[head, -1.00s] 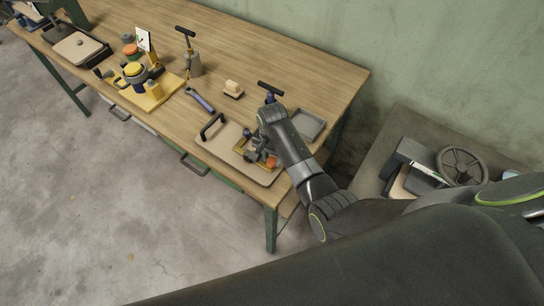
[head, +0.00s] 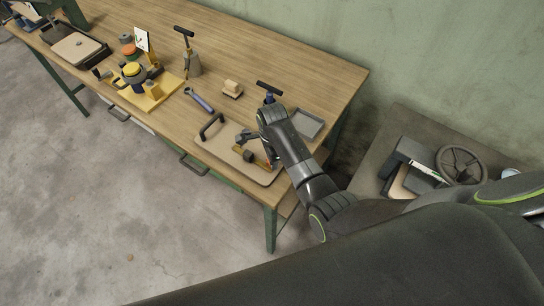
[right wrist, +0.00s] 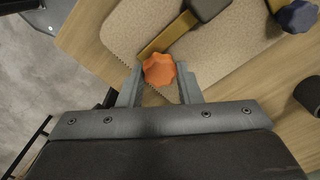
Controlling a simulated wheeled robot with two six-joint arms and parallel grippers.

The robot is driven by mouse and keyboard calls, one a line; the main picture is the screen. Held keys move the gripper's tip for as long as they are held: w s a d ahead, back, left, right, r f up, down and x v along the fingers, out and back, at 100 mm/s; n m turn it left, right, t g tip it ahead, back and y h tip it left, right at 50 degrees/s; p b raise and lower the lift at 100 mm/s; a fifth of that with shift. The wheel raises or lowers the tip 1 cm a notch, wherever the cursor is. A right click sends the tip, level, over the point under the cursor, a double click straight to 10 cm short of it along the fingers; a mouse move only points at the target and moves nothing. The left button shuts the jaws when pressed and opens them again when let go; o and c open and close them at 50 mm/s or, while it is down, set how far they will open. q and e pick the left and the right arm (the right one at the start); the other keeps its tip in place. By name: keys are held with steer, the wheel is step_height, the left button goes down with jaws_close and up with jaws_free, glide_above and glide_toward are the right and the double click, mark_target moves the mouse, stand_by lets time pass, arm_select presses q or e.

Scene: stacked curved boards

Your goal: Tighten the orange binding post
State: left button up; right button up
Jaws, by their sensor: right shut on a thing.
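The orange binding post (right wrist: 159,72) shows in the right wrist view as a lobed orange knob. It sits at one end of a yellow bar (right wrist: 163,38) on a beige board (right wrist: 235,62). My right gripper (right wrist: 160,66) has one finger on each side of the knob and is shut on it. In the head view my right arm reaches down over the beige board (head: 222,148) near the table's front right corner, partly hiding the yellow bar. My left gripper is not in view.
A black handle (head: 211,125) stands at the board's left end. A grey tray (head: 307,122) and a black T-handled tool (head: 269,88) are close behind my arm. A wrench (head: 199,100) and a small beige block (head: 232,88) lie further left. The back of the table is mostly clear.

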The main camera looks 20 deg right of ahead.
steer(key=shift+m, duration=0.5)
steer(key=o, duration=1)
steer(key=shift+c, duration=0.2)
